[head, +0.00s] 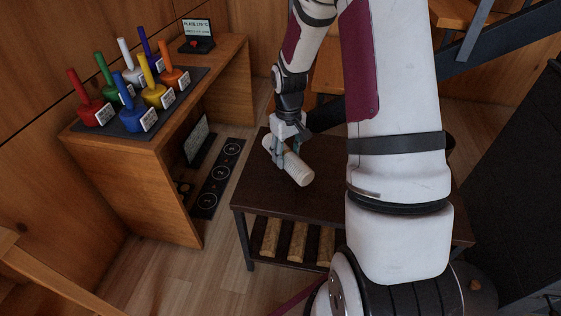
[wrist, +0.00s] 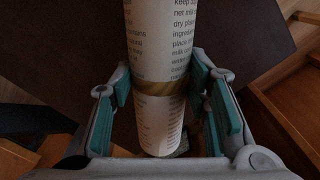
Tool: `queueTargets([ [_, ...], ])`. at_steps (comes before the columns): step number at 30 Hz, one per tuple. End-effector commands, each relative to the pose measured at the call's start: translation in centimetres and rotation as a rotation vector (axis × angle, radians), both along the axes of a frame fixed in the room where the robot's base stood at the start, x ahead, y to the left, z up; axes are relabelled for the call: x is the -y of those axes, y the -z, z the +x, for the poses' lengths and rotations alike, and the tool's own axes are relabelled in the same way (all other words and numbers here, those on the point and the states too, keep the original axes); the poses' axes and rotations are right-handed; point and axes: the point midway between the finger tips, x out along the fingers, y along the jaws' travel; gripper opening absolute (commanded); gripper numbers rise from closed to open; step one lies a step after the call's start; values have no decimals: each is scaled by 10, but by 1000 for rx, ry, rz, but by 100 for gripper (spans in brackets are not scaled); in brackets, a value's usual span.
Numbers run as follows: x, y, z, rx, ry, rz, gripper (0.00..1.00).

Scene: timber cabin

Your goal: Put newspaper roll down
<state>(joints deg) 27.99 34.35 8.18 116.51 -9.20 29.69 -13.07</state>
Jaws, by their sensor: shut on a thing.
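The newspaper roll (head: 299,169) is a pale printed cylinder over the dark brown table (head: 258,191). It also shows in the wrist view (wrist: 160,60), with a tan band around it between the jaws. My gripper (head: 284,153) comes down from above and is shut on the roll; its teal finger pads (wrist: 168,100) sit on either side of the band. The roll lies about level, close to the tabletop. I cannot tell whether it touches the top. The roll's far end is partly hidden by my gripper in the head view.
A wooden desk (head: 153,175) at the left holds a dark mat with several coloured, tagged handles (head: 156,92) and a small screen (head: 197,33). Logs (head: 298,240) lie on the table's lower shelf. A dark numbered strip (head: 217,178) lies on the floor. The tabletop around the roll looks clear.

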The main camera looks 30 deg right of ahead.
Motion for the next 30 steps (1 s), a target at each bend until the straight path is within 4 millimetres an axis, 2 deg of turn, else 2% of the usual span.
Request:
queueTargets([
  [3,-3,2,14,1,0,0,11],
  [10,-7,3,28,1,-1,0,11],
  [17,-7,37,26,-1,2,1,11],
  [29,-7,41,26,1,1,0,11],
  [30,-6,40,26,0,1,0,49],
])
